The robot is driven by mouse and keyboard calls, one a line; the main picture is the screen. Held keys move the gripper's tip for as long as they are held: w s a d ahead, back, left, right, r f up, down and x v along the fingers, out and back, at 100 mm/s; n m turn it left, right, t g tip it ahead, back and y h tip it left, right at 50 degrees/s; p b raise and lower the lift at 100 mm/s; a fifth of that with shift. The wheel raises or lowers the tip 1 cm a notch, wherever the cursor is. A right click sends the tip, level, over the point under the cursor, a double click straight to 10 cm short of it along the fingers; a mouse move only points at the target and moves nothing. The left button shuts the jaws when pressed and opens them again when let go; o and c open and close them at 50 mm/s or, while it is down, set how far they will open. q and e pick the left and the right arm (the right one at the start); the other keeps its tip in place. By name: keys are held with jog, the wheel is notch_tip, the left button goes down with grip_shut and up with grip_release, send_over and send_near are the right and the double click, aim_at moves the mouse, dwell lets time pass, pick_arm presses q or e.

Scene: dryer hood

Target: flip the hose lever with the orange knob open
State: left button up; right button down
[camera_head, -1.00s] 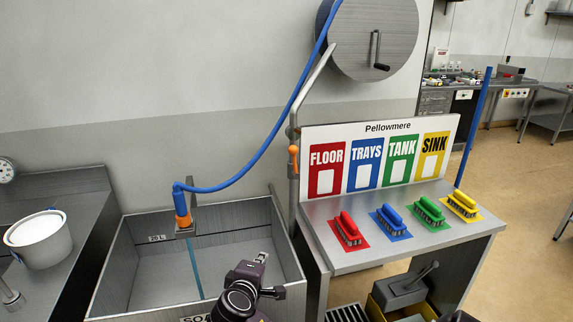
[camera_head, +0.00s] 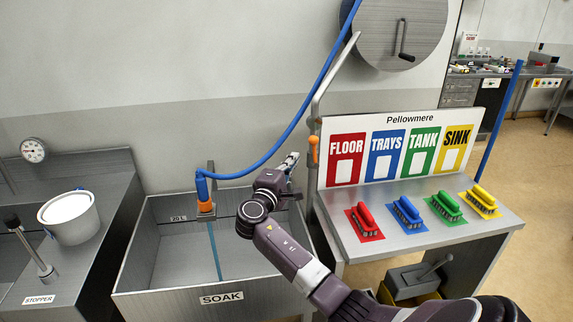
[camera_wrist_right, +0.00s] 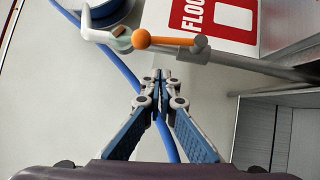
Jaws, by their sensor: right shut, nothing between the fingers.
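The orange lever with its round knob (camera_head: 313,141) sits on the grey upright pipe (camera_head: 317,100) left of the Pellowmere board. In the right wrist view the orange knob (camera_wrist_right: 141,39) shows at the top, with its short orange arm running right to a grey pivot. The lever lies roughly along the pipe. My right gripper (camera_head: 292,158) is just left of and slightly below the lever in the head view. In the wrist view its fingertips (camera_wrist_right: 161,75) are together, empty, and below the knob with a visible gap. My left gripper is out of view.
A blue hose (camera_head: 290,130) hangs from the wall reel (camera_head: 400,30) to an orange nozzle (camera_head: 205,207) over the soak sink (camera_head: 222,299). Several coloured brushes rest on the shelf (camera_head: 410,242) at right. The board (camera_head: 366,128) stands close behind the pipe.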

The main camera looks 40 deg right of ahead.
aim_at(314, 149)
jog(key=d, duration=0.1)
jog(key=d+p, duration=0.1)
jog(key=d, duration=0.1)
jog(key=s+d+p, duration=0.1)
jog(key=shift+d+r, duration=0.25)
jog(key=shift+s+d+r+m+b, duration=0.15)
jog(key=shift+s+d+r+m, duration=0.05)
jog(key=shift+d, duration=0.15)
jog(key=shift+s+d+r+m+b, duration=0.15)
jog(key=shift+s+d+m, duration=0.05)
jog(key=shift+d, duration=0.15)
jog(key=shift+f, duration=0.1)
